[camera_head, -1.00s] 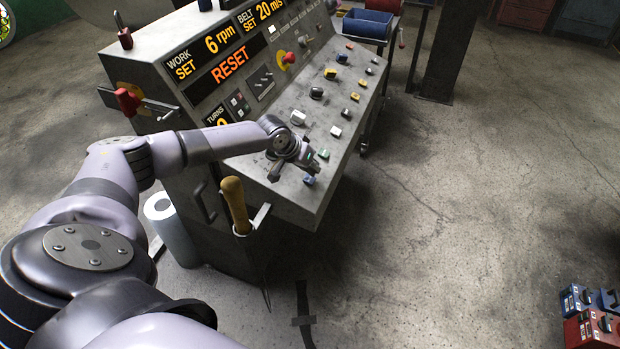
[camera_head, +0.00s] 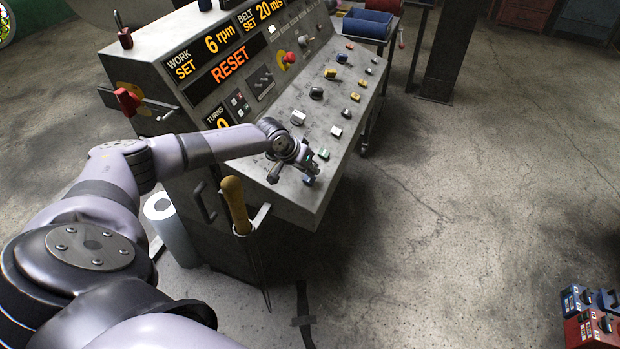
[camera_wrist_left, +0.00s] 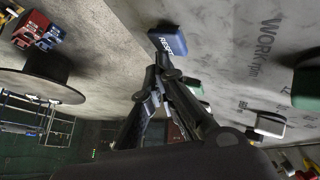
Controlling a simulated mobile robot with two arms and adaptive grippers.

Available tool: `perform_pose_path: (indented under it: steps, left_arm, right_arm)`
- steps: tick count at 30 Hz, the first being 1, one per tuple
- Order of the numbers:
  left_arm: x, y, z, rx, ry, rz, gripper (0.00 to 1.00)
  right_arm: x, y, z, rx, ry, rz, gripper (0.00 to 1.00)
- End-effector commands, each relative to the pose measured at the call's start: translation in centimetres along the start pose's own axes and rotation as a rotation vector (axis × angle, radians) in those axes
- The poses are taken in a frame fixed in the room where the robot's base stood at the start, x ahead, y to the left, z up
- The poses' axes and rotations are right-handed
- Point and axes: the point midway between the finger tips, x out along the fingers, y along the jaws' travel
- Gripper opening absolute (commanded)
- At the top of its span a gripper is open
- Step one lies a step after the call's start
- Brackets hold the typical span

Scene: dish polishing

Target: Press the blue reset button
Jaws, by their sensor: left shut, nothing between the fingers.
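The blue reset button (camera_head: 309,180) sits at the near lower edge of the sloped grey control panel (camera_head: 290,205). In the left wrist view the blue button (camera_wrist_left: 168,41) shows pale lettering on its face. My left gripper (camera_head: 315,168) is shut and empty, with its fingertips at the button. In the left wrist view the shut fingertips (camera_wrist_left: 163,62) lie just below the button; I cannot tell whether they touch it. My gripper partly covers the button in the head view. My right gripper is not in view.
A green button (camera_head: 323,154) and a white button (camera_head: 336,131) are close by on the panel, with several others farther up. A display reads RESET (camera_head: 229,67). A yellow-handled tool (camera_head: 235,204) hangs at the panel's near side. Open floor lies right.

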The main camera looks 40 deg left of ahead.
Motion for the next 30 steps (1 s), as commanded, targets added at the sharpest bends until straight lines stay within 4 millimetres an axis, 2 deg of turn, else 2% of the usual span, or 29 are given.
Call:
perform_pose_path:
  steps: [30]
  left_arm:
    - [0.75, -0.57, 0.57, 0.0, -0.001, 0.0, 0.0]
  right_arm:
    - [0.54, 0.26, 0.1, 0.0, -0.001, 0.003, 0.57]
